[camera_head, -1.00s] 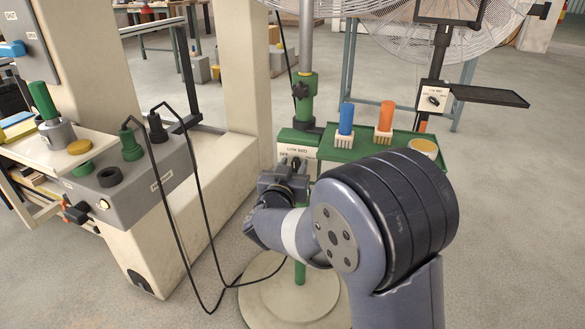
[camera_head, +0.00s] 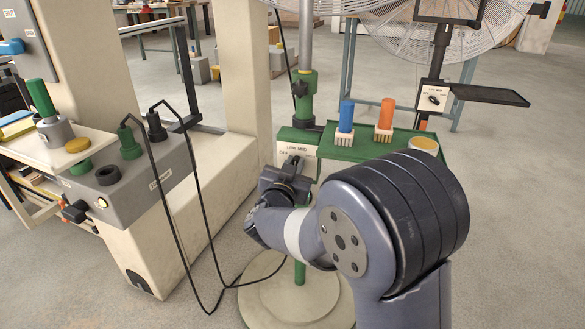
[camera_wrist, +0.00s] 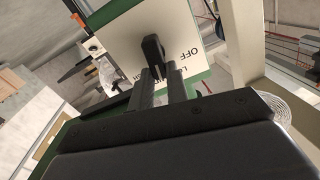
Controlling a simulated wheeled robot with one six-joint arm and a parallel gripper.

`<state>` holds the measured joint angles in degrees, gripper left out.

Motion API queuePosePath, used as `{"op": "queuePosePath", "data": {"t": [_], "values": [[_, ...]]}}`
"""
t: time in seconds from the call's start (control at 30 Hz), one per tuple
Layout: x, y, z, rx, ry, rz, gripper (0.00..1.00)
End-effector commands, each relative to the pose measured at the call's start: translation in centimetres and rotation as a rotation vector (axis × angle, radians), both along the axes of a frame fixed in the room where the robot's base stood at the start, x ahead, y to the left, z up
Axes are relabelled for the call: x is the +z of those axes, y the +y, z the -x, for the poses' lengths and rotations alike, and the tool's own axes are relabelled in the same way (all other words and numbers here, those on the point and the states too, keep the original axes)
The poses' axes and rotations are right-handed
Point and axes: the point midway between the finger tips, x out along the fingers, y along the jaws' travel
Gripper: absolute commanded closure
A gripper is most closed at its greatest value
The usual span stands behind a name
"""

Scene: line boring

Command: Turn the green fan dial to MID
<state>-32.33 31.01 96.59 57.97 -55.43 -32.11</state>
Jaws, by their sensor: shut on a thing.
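The green fan's dial panel (camera_head: 297,149) is a white plate on a green box, on the green-collared post. LOW and MID show along its top in the head view; its lower part is behind my gripper. In the wrist view the white plate (camera_wrist: 184,38) appears tilted, with OFF readable and other lettering partly covered. The black dial knob (camera_wrist: 153,50) stands out from the plate between my fingertips. My gripper (camera_wrist: 160,73) is shut on the knob. In the head view my gripper (camera_head: 291,168) is at the panel; the knob is hidden there, and its pointed setting cannot be told.
A green tray (camera_head: 350,153) with a blue bottle (camera_head: 346,117) and an orange bottle (camera_head: 385,115) is right of the panel. A second dial panel (camera_head: 433,98) stands farther right. Black cables (camera_head: 196,190) hang from a grey box (camera_head: 150,175) at left.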

Motion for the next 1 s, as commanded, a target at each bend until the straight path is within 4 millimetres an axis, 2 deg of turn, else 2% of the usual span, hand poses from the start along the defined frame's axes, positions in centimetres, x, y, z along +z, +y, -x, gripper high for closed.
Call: {"op": "queuePosePath", "data": {"t": [0.2, 0.57, 0.6, 0.83, 1.0], "values": [[-0.19, -0.27, 0.06, -0.001, -0.032, -0.15, 1.0], [-0.1, -0.3, 0.07, -0.001, -0.036, -0.171, 1.0], [-0.1, -0.3, 0.07, -0.001, -0.036, -0.171, 0.81], [-0.09, -0.29, 0.06, 0.0, -0.036, -0.17, 0.63], [-0.09, -0.28, 0.06, 0.0, -0.036, -0.169, 0.63]]}}
